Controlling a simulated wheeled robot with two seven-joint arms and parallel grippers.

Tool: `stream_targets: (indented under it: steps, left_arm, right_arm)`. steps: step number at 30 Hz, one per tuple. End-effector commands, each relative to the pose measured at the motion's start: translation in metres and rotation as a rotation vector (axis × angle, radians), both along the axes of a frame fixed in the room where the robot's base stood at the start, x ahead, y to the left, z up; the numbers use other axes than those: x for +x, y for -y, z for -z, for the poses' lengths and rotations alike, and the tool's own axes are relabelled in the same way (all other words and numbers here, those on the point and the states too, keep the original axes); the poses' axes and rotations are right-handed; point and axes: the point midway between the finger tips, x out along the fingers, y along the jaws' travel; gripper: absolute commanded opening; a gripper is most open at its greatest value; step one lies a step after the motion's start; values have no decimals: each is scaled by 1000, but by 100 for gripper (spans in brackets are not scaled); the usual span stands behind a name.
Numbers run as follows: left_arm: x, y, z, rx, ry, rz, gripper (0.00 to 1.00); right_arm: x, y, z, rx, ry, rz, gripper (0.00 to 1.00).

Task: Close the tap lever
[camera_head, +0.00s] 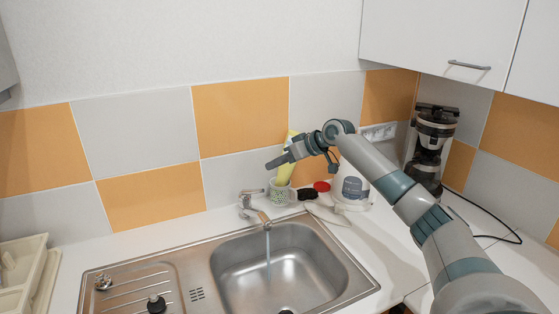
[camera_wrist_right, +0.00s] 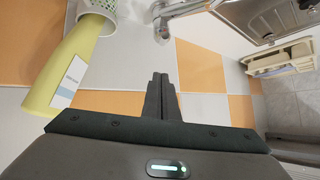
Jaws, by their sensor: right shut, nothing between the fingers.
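The metal tap (camera_head: 255,208) stands at the back edge of the sink, and a stream of water (camera_head: 268,248) runs from its spout. Its lever (camera_head: 250,192) sits on top of the tap body. The tap also shows at the top of the wrist view (camera_wrist_right: 187,9), partly cut off by the frame. My right gripper (camera_head: 270,165) is shut and empty, above and slightly right of the lever, apart from it. Its closed fingers also show in the wrist view (camera_wrist_right: 160,78). My left gripper is not in view.
A yellow bottle (camera_wrist_right: 65,65) stands in a patterned white cup (camera_head: 280,193) right of the tap, close to my gripper. A white container (camera_head: 352,187) and a coffee maker (camera_head: 432,145) stand further right. A dish rack (camera_head: 20,275) is at far left. The tiled wall is behind.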

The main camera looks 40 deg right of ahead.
Motion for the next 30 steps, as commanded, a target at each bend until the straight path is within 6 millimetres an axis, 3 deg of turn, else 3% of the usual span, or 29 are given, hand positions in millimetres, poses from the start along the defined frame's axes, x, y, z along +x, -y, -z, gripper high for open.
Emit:
stream_targets:
  steps: [11,21,30]
  left_arm:
    - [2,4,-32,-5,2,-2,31]
    - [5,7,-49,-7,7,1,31]
    - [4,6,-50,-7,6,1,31]
  right_arm:
    - [50,-24,36,4,-3,-1,0]
    - [33,-23,69,0,-2,0,0]
    - [31,-24,75,0,0,0,0]
